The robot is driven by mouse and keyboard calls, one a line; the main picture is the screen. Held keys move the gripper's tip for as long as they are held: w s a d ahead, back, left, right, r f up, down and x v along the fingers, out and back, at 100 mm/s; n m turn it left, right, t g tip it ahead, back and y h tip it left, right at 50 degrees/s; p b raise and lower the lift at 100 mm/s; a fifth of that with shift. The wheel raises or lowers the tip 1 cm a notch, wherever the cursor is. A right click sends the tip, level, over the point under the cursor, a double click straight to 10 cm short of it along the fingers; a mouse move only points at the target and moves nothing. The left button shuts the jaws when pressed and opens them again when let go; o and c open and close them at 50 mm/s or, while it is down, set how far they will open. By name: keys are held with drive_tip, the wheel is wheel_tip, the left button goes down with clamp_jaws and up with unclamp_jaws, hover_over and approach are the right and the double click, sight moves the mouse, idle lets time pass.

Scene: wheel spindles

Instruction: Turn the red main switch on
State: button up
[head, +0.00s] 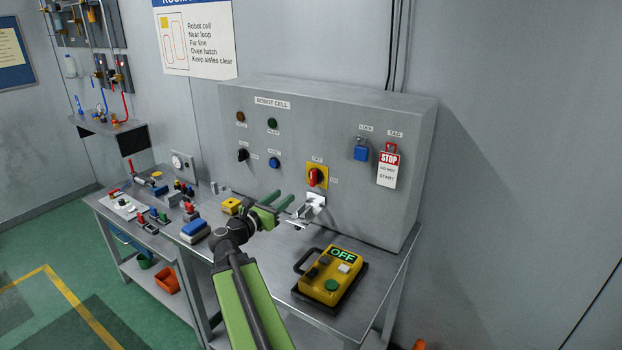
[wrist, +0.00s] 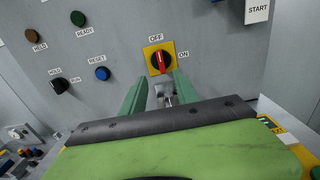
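The red main switch (head: 316,177) is a red knob on a yellow square plate on the grey ROBOT CELL panel (head: 350,120). In the wrist view the red knob (wrist: 161,61) stands close to upright, with the OFF label above it and the ON label to its right. My gripper (head: 283,198) is open and empty. Its green fingers point at the panel, to the lower left of the switch in the head view. In the wrist view the fingertips (wrist: 159,76) lie just below the knob, one to each side, apart from it as far as I can tell.
A metal bracket (head: 308,211) sticks out below the switch. A yellow control box (head: 330,275) reading OFF lies on the bench at right. A blue padlock (head: 361,150) and a STOP tag (head: 388,166) hang on the panel. Several small parts crowd the bench's left side.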

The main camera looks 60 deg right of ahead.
sight(312, 176)
drive_tip(key=d, duration=1.6)
drive_tip(key=shift+d, duration=0.4)
clamp_jaws()
drive_tip(key=shift+d, duration=0.1)
drive_tip(key=shift+s+f, duration=0.1)
